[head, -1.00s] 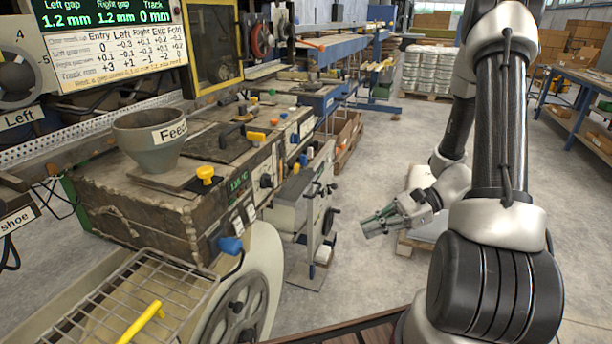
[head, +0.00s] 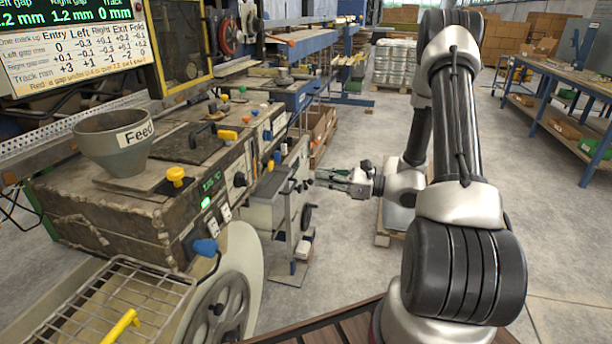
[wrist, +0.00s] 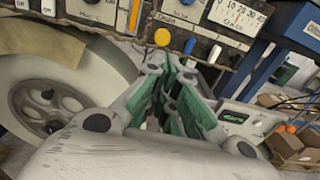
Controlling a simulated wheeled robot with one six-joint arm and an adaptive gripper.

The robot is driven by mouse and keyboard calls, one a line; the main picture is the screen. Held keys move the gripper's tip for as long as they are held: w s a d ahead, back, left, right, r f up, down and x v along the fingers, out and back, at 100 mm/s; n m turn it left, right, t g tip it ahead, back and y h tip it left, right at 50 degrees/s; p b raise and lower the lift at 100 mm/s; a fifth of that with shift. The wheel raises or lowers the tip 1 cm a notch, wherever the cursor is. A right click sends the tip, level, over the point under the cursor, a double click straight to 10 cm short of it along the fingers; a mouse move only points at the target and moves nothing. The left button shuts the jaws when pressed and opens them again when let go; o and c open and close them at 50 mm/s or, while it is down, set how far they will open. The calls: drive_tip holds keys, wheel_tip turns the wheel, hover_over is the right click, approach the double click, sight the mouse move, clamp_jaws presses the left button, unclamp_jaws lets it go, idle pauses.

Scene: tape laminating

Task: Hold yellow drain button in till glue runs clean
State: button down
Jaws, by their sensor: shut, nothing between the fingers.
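My gripper (head: 328,178) is shut and empty, held out level in front of the glue machine's right part in the head view. In the wrist view its green-padded fingers (wrist: 176,72) point up towards a panel. A round yellow-orange button (wrist: 162,37) sits on the panel's lower edge, just beyond and left of the fingertips, apart from them. In the head view a yellow mushroom knob (head: 176,176) stands on the machine's top, well left of my gripper.
A large wheel (wrist: 60,100) is left of my gripper in the wrist view. A shelf bench (head: 560,90) is far right; open floor (head: 330,250) lies between.

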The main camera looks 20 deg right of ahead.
drive_tip(key=x, duration=1.2)
drive_tip(key=shift+w+a, duration=0.15)
drive_tip(key=shift+a, duration=0.2)
drive_tip(key=shift+x, duration=0.85)
drive_tip(key=v, duration=1.4)
drive_tip(key=shift+d, duration=0.1)
